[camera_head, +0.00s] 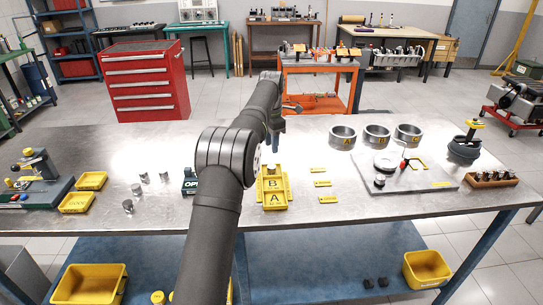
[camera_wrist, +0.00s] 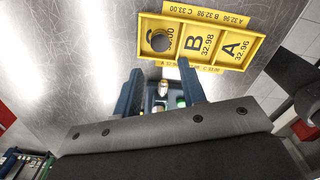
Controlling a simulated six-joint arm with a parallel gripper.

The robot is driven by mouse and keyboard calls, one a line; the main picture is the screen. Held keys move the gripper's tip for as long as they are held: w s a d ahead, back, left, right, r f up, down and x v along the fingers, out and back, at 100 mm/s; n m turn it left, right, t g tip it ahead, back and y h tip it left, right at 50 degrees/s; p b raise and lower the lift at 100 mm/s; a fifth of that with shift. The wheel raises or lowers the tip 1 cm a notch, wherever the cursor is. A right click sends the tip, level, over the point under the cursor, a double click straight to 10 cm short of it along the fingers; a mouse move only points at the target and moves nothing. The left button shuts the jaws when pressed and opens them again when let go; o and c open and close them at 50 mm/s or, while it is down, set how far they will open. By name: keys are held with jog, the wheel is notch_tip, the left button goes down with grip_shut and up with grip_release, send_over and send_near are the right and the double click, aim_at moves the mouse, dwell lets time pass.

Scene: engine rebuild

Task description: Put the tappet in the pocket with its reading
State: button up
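The yellow tray (camera_head: 275,206) lies on the bench. In the wrist view its pockets read A 32.96 (camera_wrist: 232,48), B 32.98 (camera_wrist: 202,44) and C 33.00, whose label is partly covered. One dark round tappet (camera_wrist: 160,41) sits at pocket C. My gripper (camera_head: 277,143) is above the tray's far end in the head view. In the wrist view my gripper (camera_wrist: 160,82) has its fingers apart, with no tappet held between them, below pocket C in the picture. Several other grey tappets (camera_head: 137,189) stand on the bench to the left.
A small dark sign block (camera_head: 190,181) stands left of the tray, partly behind my arm. Yellow labels (camera_head: 322,184), marked rings (camera_head: 343,137) and a grey plate (camera_head: 425,180) lie to the right. Yellow bins (camera_head: 76,203) and a gauge stand (camera_head: 37,175) are at far left.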

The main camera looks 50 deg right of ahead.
aim_at(271, 167)
jog(key=shift+r, duration=1.35)
jog(key=shift+f, duration=0.15)
notch_tip(271, 167, down, 12)
jog(key=shift+r, duration=2.1)
jog(key=shift+f, duration=0.1)
